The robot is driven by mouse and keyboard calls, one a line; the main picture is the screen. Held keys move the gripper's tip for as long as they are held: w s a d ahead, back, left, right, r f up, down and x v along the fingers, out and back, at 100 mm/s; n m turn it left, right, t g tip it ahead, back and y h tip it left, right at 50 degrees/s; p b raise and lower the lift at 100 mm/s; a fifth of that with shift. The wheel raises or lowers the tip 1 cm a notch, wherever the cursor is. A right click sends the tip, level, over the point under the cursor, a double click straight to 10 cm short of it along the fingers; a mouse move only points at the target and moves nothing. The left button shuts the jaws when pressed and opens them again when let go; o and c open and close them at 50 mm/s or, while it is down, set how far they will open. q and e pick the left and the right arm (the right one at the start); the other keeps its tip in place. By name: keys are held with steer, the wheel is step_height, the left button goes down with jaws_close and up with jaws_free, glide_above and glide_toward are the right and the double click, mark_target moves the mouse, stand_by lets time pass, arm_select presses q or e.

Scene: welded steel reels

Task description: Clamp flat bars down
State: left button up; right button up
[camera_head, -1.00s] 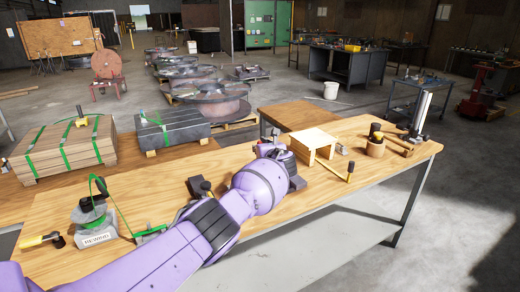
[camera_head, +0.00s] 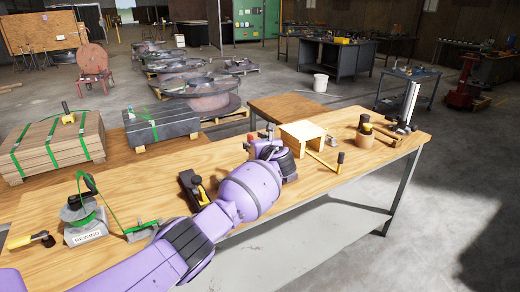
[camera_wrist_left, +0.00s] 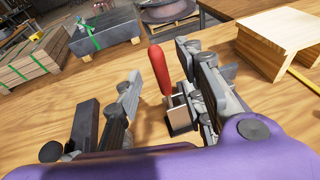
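A red-handled tool (camera_wrist_left: 160,68) with a metal base stands on the bench in the left wrist view. Its red tip also shows in the head view (camera_head: 269,128). My left gripper (camera_wrist_left: 160,95) is open around it: the right finger is close beside it and a gap separates it from the left finger. I cannot tell whether the right finger touches it. A dark grey stack (camera_head: 160,123) with a green strap, perhaps flat bars, lies beyond the bench. A brown strapped stack (camera_head: 52,148) lies to its left. My right gripper is not in view.
A yellow bar with a black knob (camera_head: 325,162) lies near the stool.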

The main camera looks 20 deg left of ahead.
arm_select(q)
steer(key=v, duration=0.7)
steer(key=shift+s, duration=0.1)
steer(key=d+f+n+t+h, duration=0.1)
steer(key=d+n+t+h, duration=0.2)
steer(key=d+n+h, duration=0.55)
steer(key=s+d+f+n+g+h+p, duration=0.1)
steer(key=s+d+f+n, duration=0.25)
steer(key=s+f, duration=0.35)
steer(key=s+d+f+n+h, duration=0.1)
steer(key=s+d+f+n, duration=0.1)
steer(key=s+f+n, duration=0.35)
steer(key=s+a+f+n+g, duration=0.1)
steer(key=s+f, duration=0.6)
steer(key=s, duration=0.8)
steer(key=s+a+f+n+g+p, duration=0.1)
steer(key=s+a+f+n, duration=0.3)
steer(key=s, duration=1.1)
steer(key=s+a+f+n+g, duration=0.3)
steer(key=s+f+n, duration=0.2)
steer(key=s+f, duration=0.5)
steer(key=s, duration=0.6)
steer(key=shift+y+p, duration=0.35)
